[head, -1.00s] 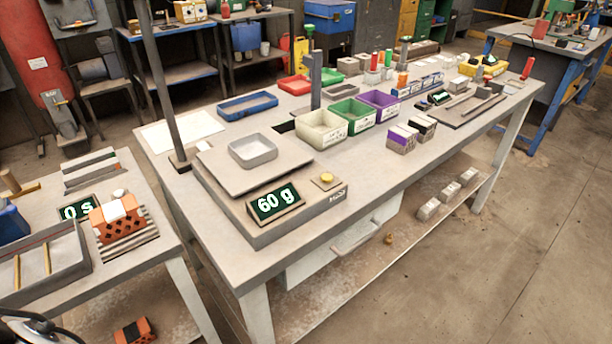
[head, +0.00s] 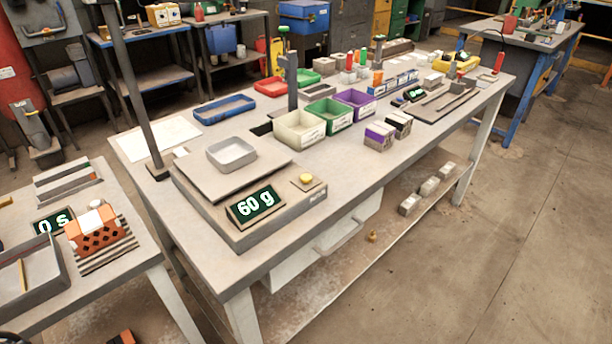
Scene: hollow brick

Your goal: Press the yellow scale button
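The yellow scale button (head: 306,179) is a small round knob on the right front of the grey scale (head: 283,222). The scale stands at the near left end of the long workbench. Its green display (head: 255,205) reads 60 g. A grey square dish (head: 231,153) sits on the scale's plate (head: 200,178). The button is in plain sight, with nothing over it. My gripper does not show in the head view.
A dark upright post (head: 140,100) stands at the bench's left edge. White, green (head: 328,114) and purple bins stand behind the scale. A side table (head: 90,290) at left holds an orange hollow brick (head: 97,236) and a 0 s display. Bare floor (head: 490,260) lies at right.

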